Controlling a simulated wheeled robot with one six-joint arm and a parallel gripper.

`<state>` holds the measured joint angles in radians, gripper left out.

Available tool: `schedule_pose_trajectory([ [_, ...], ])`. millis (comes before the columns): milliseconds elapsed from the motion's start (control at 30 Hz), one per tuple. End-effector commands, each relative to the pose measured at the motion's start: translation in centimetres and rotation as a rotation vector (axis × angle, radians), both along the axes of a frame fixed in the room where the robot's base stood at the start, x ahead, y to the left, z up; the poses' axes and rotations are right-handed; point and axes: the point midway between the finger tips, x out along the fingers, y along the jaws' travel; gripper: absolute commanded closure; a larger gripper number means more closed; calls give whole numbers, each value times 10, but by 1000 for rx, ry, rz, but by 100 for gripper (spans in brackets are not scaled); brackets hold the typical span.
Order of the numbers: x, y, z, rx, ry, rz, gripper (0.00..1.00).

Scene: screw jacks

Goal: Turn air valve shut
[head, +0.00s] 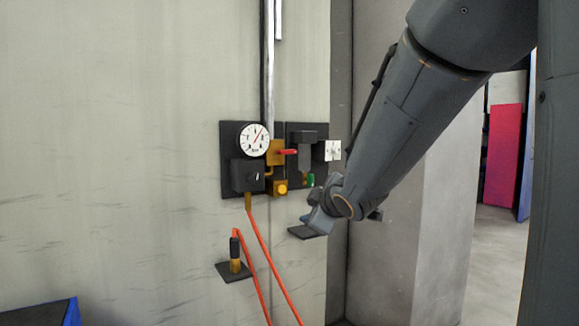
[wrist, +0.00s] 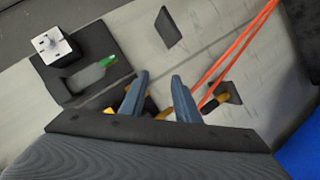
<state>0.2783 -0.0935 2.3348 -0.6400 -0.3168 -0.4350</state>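The air valve is a brass body (head: 275,155) on the wall panel, with a red handle (head: 288,152) that points sideways to the right in the head view. My gripper (wrist: 160,76) is open, with a clear gap between its two blue-grey fingers and nothing held. In the head view my wrist is below and right of the valve, apart from it, and the fingertips cannot be made out clearly. In the wrist view brass parts (wrist: 150,106) show partly between and behind the fingers. The red handle cannot be made out there.
A round gauge (head: 253,139) sits left of the valve. A white plate (head: 333,150) is at right; it also shows in the wrist view (wrist: 52,45). Orange hoses (head: 262,255) hang below, beside a brass fitting on a dark plate (head: 233,272). A blue-edged box (head: 45,313) stands lower left.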

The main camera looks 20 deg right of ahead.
Motion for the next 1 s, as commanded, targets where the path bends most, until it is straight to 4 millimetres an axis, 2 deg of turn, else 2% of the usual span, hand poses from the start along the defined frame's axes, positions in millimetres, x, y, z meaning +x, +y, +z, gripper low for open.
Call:
schedule_pose_trajectory([
  [33,11,-8,27,-97,-92,61,71],
  [100,19,-9,66,-237,-204,156,71],
  [200,19,-5,106,-403,-323,264,71],
  [300,16,1,129,-511,-393,337,71],
  [400,14,5,140,-564,-426,373,71],
  [533,22,8,143,-575,-434,386,71],
  [800,62,17,142,-572,-432,385,71],
  [1000,83,20,142,-572,-431,383,71],
])
